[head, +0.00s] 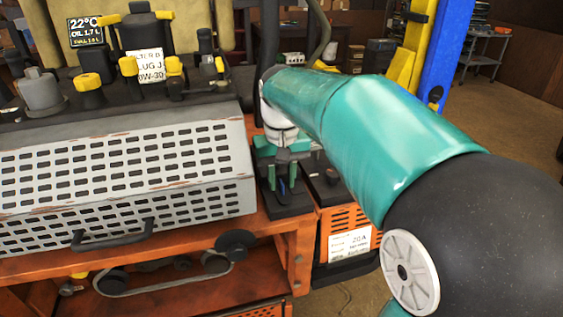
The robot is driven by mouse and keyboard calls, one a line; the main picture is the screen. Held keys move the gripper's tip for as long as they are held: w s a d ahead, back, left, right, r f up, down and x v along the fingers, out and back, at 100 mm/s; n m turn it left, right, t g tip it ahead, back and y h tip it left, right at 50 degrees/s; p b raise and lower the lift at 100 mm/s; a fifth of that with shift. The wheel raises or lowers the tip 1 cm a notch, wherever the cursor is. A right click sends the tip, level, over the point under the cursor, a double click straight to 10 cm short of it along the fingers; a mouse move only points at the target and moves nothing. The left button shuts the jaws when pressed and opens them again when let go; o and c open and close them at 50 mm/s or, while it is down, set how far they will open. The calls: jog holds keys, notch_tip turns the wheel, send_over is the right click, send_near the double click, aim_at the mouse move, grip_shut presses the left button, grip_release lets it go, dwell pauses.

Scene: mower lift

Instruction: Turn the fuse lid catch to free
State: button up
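My gripper (282,180) points down over a black housing (291,209) just right of the grey perforated guard. Its dark fingers are small in view, and whether they are open or shut cannot be told. A small blue piece (284,188) shows at the fingertips; I cannot tell if it is the catch or if the fingers touch it. To the right, a dark-topped box (330,188) with orange slotted sides carries a white label (349,244) reading 20A. My green arm hides part of that box's top. I cannot make out the lid's edges.
The grey perforated guard (120,168) with a black handle (113,236) fills the left. Yellow-capped parts, a display (86,31) and a paper card (149,66) stand above it. An orange frame and pulleys (236,244) lie below. A blue post (449,45) stands behind my arm.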

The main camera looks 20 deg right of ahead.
aim_at(282, 182)
notch_tip(282, 182, up, 14)
jog(key=shift+f, duration=0.25)
dwell(0.3)
jog(key=s+f+t, duration=0.5)
jog(key=s+f, duration=1.1)
jog(key=s, duration=0.3)
jog(key=shift+s+f+t, duration=0.15)
jog(key=shift+f+t, duration=0.05)
jog(key=shift+t, duration=0.1)
